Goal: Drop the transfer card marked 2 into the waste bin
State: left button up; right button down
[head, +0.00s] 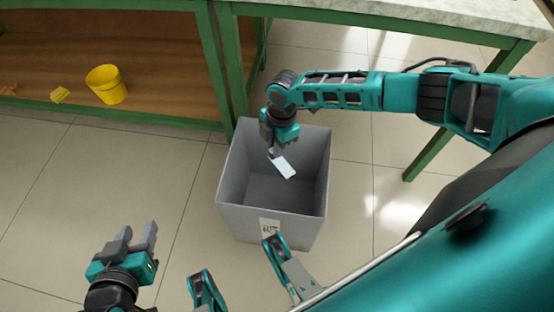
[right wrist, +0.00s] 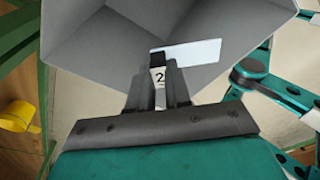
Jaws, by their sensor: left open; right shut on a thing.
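The transfer card (head: 284,166) is white and hangs from my right gripper (head: 272,150), which is shut on it over the open top of the waste bin. In the right wrist view the card (right wrist: 195,52) has a tab marked 2 (right wrist: 160,77) between the fingers of my right gripper (right wrist: 160,85). The waste bin (head: 232,200) is a grey open box on the floor with a label on its front; its floor looks empty. It also fills the top of the right wrist view (right wrist: 80,35). My left gripper (head: 134,240) is open and empty, left of the bin.
A green-framed bench (head: 225,60) with a brown lower shelf stands behind the bin. A pale-topped table (head: 440,12) is at the upper right. The tiled floor left of the bin is clear.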

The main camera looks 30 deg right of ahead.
jog(key=c, duration=1)
grip_release()
jog(key=r+p, duration=0.1)
jog(key=r, duration=0.3)
jog(key=d+r+p, duration=0.1)
jog(key=r+p, duration=0.1)
jog(key=r, duration=0.2)
jog(key=r+p, duration=0.1)
jog(key=r, duration=0.4)
jog(key=shift+w+d+p, duration=0.15)
jog(key=shift+d+p, duration=0.15)
jog(key=shift+p, duration=0.1)
jog(key=shift+f, duration=0.1)
